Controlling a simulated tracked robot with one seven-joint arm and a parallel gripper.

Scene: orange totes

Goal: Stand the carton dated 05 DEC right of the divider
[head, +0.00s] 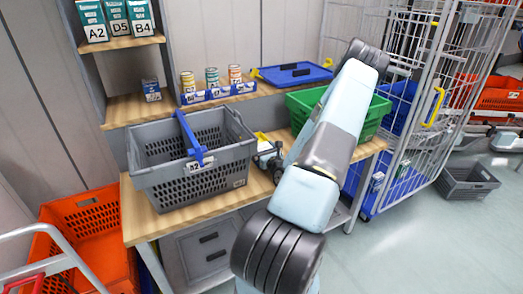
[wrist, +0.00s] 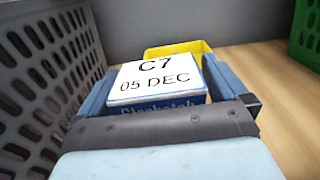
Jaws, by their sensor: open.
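The carton marked C7, 05 DEC (wrist: 155,80) has a white label on top and a blue side with lettering. In the wrist view it stands between the fingers of my gripper (wrist: 160,88), which is open around it; whether either finger touches it cannot be told. In the head view my gripper (head: 268,158) is low over the bench, just right of the grey tote (head: 200,185). A blue divider (head: 190,138) runs across this tote, with a white tag at its near end. The tote's floor is mostly hidden.
A yellow bin (wrist: 180,49) is behind the carton. Shelves hold cartons (head: 118,20) and several cans (head: 212,78). An orange tote (head: 85,235) is at lower left, a wire cage (head: 415,110) at right.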

